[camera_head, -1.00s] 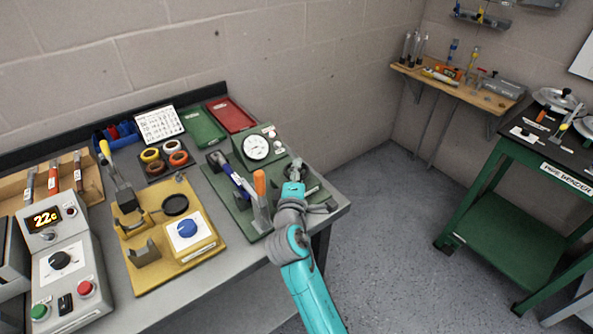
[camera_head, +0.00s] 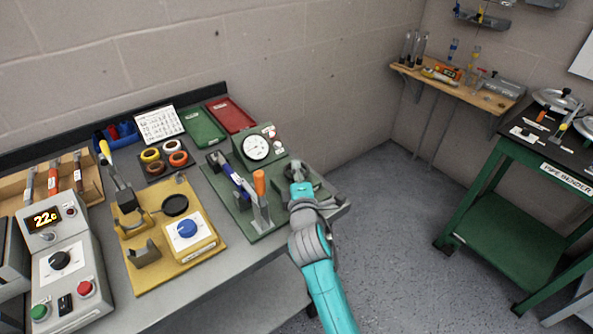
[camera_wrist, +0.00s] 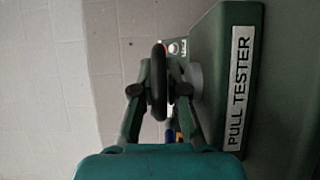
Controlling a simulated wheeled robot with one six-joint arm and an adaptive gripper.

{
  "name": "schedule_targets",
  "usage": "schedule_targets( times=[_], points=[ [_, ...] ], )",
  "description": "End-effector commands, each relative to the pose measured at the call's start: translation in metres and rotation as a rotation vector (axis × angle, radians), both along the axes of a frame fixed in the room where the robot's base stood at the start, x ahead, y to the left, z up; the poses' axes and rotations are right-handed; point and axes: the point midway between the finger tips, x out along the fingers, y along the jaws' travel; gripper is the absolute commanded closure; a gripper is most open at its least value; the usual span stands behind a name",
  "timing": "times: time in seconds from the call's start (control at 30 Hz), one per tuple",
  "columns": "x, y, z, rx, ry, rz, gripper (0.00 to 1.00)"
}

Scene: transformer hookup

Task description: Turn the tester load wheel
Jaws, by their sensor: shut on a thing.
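The green pull tester (camera_head: 226,192) stands at the right end of the grey bench, with a round white dial gauge (camera_head: 257,147) on its upright housing. Its labelled side (camera_wrist: 260,75) fills the right of the wrist view. My gripper (camera_head: 298,172) is at the tester's right side. In the wrist view my gripper (camera_wrist: 159,90) is shut on the rim of the dark load wheel (camera_wrist: 158,70), seen edge-on between the two fingers. In the head view my gripper and arm hide most of the wheel.
An orange-handled lever (camera_head: 259,184) rises from the tester close to the left of my arm. A yellow fixture (camera_head: 150,276) with a blue knob stands further left. Red (camera_head: 232,115) and green trays lie behind. Open floor is to the right.

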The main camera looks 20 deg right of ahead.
Motion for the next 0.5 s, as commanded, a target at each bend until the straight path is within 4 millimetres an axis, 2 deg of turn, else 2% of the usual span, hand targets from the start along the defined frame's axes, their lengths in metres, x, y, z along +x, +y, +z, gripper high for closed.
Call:
schedule_targets(
  times=[0.5],
  points=[
    [-0.0006,-0.0012,-0.0010,0.002,0.002,0.229,1.00]
  ],
)
